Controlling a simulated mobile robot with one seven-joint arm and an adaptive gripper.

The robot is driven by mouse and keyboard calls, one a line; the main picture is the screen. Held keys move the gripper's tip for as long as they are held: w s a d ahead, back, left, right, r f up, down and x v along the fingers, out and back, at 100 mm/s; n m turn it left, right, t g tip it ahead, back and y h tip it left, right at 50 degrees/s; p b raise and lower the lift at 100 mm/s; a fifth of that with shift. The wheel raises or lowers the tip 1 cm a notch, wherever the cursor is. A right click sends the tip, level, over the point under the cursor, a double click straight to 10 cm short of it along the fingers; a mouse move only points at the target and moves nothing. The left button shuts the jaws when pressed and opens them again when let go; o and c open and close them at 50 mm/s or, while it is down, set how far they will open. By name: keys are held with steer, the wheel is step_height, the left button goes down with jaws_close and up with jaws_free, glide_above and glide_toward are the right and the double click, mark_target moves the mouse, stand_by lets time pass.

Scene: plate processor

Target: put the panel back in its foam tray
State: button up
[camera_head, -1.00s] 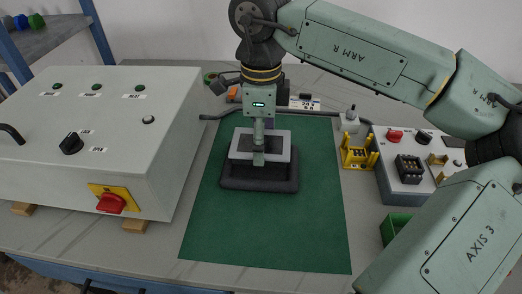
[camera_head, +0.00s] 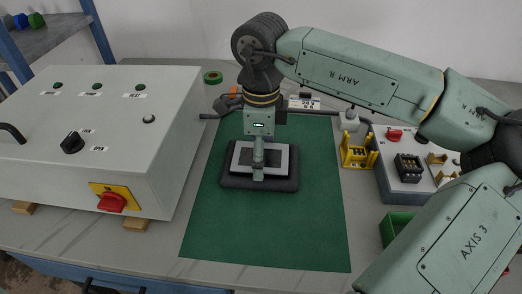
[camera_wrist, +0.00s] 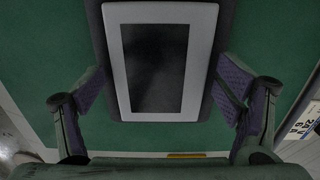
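The panel (camera_head: 240,170) is a flat light-grey frame with a dark face. It lies about level, low over the black foam tray (camera_head: 227,183) on the green mat. Its front edge sits just inside the tray's front rim; whether it rests on the bottom is hidden. My gripper (camera_head: 258,164) points straight down over its middle, with one finger at the front long edge. Dark foam (camera_wrist: 226,30) shows beyond these sides.
A grey control box (camera_head: 100,120) with a red switch (camera_head: 112,202) stands left. A yellow holder (camera_head: 358,152), a grey box (camera_head: 408,165) and a green bin (camera_head: 394,228) stand right. Green tape (camera_head: 212,77) lies behind. The front of the mat (camera_head: 265,235) is clear.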

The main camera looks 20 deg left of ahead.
stand_by(0.3)
step_height(320, 180, up, 12)
steer(key=shift+r+b, duration=0.2)
steer(key=shift+b, duration=0.45)
steer(key=shift+f, duration=0.1)
